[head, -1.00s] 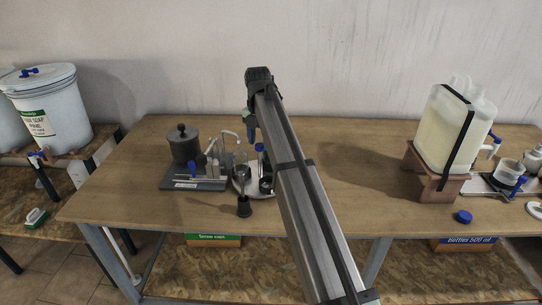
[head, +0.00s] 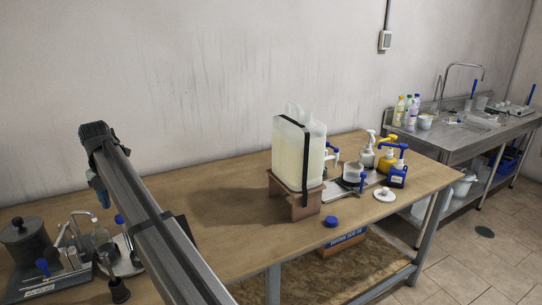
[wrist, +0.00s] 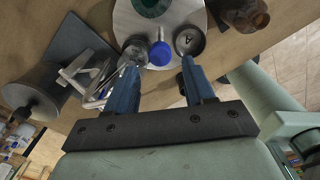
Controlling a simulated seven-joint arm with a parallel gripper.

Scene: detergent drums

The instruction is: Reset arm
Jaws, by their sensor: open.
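My gripper (wrist: 159,72) is open, its two blue fingers apart with nothing between them. In the head view only a small blue part of my gripper (head: 100,192) shows beside my arm, low at the left over the bench (head: 235,222). I cannot tell the height of the fingers above these.
A dark grey pot (head: 27,243) stands at the left. A translucent jerrycan (head: 297,152) stands on a wooden stand (head: 306,207). A blue cap (head: 331,221) lies in front. Pump bottles (head: 398,174) stand further right, and a steel sink bench (head: 443,142) is beyond. The bench between my arm and the stand is clear.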

